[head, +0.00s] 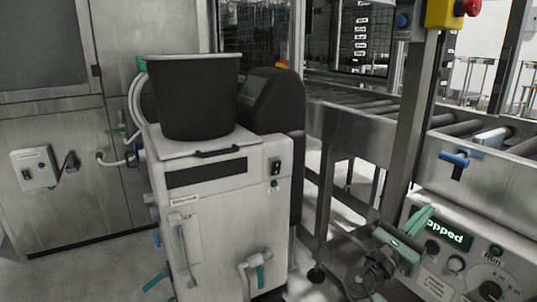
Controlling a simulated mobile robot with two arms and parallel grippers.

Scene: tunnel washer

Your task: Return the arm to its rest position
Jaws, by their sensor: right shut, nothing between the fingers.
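My right gripper (416,224) shows at the lower right of the head view, with its green fingers shut and nothing held. It is in front of the left part of a grey control panel (470,270) and overlaps the start of its green display (449,233), where "opped" can be read. I cannot tell whether the fingers touch the panel. My right arm's wrist is low in the picture, below and left of the fingers. My left gripper is not in view.
A white cabinet (228,215) with a black bucket (194,98) on top stands at left centre. A roller conveyor (352,102) runs behind my right arm, with a steel post (410,120) close by. A red emergency button (468,8) is at the top right. Floor is clear at lower left.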

